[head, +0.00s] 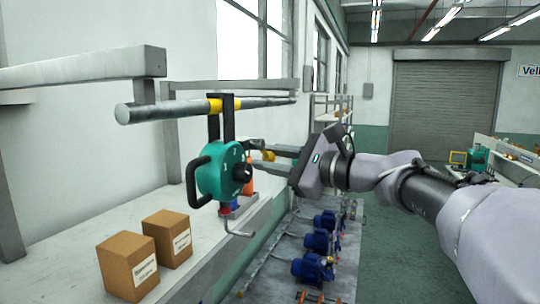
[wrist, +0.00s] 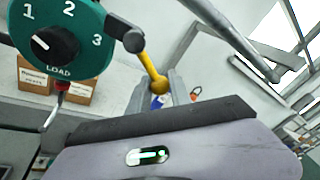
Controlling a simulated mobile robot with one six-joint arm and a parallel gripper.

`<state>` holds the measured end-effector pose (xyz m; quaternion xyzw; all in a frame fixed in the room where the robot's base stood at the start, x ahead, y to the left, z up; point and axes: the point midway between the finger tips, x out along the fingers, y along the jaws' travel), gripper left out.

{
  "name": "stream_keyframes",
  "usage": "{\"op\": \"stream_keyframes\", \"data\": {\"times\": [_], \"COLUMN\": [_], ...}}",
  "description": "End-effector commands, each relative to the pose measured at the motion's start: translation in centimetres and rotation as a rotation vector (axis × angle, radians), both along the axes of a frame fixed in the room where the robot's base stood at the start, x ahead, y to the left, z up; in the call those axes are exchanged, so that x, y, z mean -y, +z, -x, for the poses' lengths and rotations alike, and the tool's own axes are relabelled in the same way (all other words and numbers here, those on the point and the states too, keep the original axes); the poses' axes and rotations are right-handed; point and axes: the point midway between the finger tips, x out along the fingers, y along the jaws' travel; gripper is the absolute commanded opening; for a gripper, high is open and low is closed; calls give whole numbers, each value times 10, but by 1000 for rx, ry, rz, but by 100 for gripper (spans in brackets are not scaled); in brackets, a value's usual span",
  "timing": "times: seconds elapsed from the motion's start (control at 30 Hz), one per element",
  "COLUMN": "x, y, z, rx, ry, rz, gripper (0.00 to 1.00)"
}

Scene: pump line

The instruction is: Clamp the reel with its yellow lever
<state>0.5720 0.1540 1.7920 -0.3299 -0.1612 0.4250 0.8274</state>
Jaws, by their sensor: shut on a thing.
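The teal reel (head: 219,172) hangs by a black bracket from a grey bar (head: 190,109) with a yellow band. It has a black side handle and a hook below. In the wrist view the reel's face (wrist: 88,25) shows 1, 2, 3 and LOAD around a black knob (wrist: 55,45). The yellow lever (wrist: 151,68) runs from a dark pivot beside the reel to a yellow ball end. My gripper (wrist: 168,88) is shut on the lever's ball end, its fingers partly hiding it. In the head view my gripper (head: 274,154) reaches the lever from the right.
Two cardboard boxes (head: 127,268) stand on the pale bench (head: 75,240) at the lower left. Blue and orange items stand behind the reel. The green floor (head: 385,270) at right is clear.

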Motion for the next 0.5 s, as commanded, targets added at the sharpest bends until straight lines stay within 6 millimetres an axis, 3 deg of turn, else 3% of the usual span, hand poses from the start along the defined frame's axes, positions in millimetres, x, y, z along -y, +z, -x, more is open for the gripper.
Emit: {"op": "stream_keyframes", "data": {"times": [0.5], "x": [-6], "y": [-14], "z": [18], "rx": [-372], "ry": [-1], "rz": [-133], "gripper": [0]}}
